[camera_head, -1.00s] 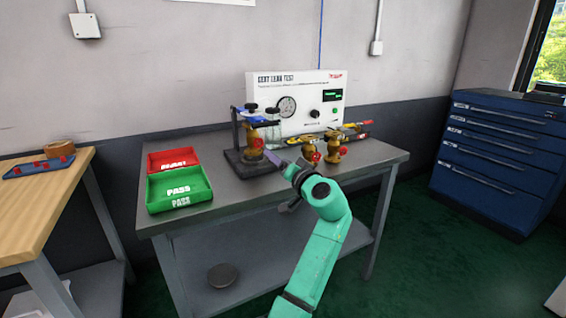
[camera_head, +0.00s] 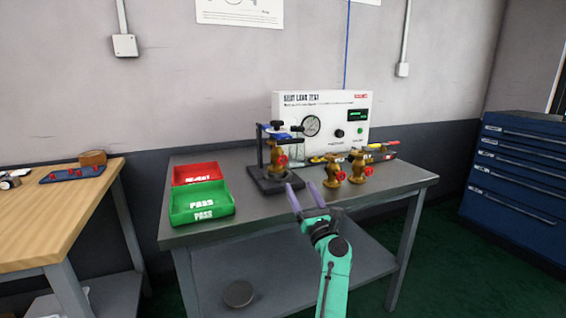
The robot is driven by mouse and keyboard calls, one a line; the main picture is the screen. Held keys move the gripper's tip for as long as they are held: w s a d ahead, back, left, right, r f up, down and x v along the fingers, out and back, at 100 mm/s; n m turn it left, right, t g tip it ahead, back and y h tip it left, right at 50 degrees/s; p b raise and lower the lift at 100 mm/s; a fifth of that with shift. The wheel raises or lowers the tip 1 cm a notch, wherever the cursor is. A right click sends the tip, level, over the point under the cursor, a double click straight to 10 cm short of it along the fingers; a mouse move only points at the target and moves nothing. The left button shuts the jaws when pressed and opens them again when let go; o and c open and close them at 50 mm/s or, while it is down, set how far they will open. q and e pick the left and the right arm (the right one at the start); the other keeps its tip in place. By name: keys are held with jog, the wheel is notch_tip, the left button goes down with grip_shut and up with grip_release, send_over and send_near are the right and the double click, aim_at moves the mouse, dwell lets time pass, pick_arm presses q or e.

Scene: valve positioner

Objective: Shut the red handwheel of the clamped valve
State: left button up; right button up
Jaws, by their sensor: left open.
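The clamped valve (camera_head: 275,152) is a brass body standing upright in a dark clamp stand (camera_head: 261,160) on the grey bench. Its red handwheel (camera_head: 282,161) faces the front of the bench. My left gripper (camera_head: 302,188) is open and empty, its two purple fingers apart and pointing toward the bench. In the picture it is below and a little right of the handwheel, with a visible gap between them. Whether the handwheel is turned shut cannot be told. My right gripper is not in view.
Two loose brass valves (camera_head: 346,170) with red handwheels stand right of the clamp. The white leak test box (camera_head: 322,117) is behind. A green PASS tray (camera_head: 201,206) and a red tray (camera_head: 199,172) sit at the left. The bench's front (camera_head: 255,212) is bare.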

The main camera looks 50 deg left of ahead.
aim_at(283, 160)
pick_arm(q)
jog(key=shift+a+f+n+g, duration=0.2)
jog(key=shift+a+n+g, duration=0.1)
jog(key=shift+n+g, duration=0.15)
jog(key=x, duration=1.4)
jog(key=shift+r, duration=0.1)
jog(key=shift+p, duration=0.3)
grip_shut()
